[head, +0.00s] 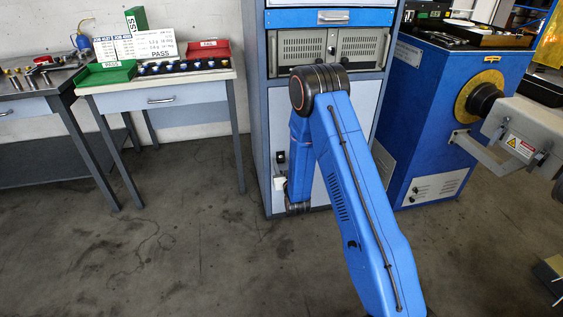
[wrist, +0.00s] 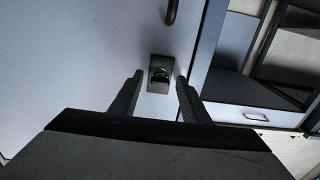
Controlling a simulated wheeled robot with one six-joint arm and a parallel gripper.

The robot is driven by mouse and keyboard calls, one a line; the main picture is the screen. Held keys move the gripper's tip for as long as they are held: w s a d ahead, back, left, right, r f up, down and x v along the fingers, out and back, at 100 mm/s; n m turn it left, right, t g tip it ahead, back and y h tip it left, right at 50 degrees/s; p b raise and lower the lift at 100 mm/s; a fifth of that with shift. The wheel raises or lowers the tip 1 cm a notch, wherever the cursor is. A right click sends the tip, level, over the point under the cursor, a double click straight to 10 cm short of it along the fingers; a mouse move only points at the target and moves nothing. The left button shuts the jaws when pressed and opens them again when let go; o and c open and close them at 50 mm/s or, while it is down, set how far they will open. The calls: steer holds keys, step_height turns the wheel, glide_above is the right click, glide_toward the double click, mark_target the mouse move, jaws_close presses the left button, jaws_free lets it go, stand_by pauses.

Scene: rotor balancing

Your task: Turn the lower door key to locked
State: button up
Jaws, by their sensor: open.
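The lower door (wrist: 95,50) is a pale panel that fills much of the wrist view. Its key lock (wrist: 160,74) is a small dark metal plate with a darker raised part in the middle; I cannot make out the key's angle. My gripper (wrist: 159,77) is open, one finger on each side of the lock in the picture, with nothing visible held between them. I cannot tell whether the fingertips touch the plate. In the head view the lower door (head: 311,180) is partly covered by my arm, and my fingers are not clear there.
A dark curved handle (wrist: 171,11) is close to the lock. The blue cabinet (head: 257,130) stands between a table (head: 204,101) with red and green trays and a blue machine (head: 440,125) at right. Floor in front of the table is clear.

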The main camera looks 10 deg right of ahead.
steer(key=c, duration=1.1)
steer(key=shift+o, duration=0.2)
steer(key=shift+n, duration=8.9)
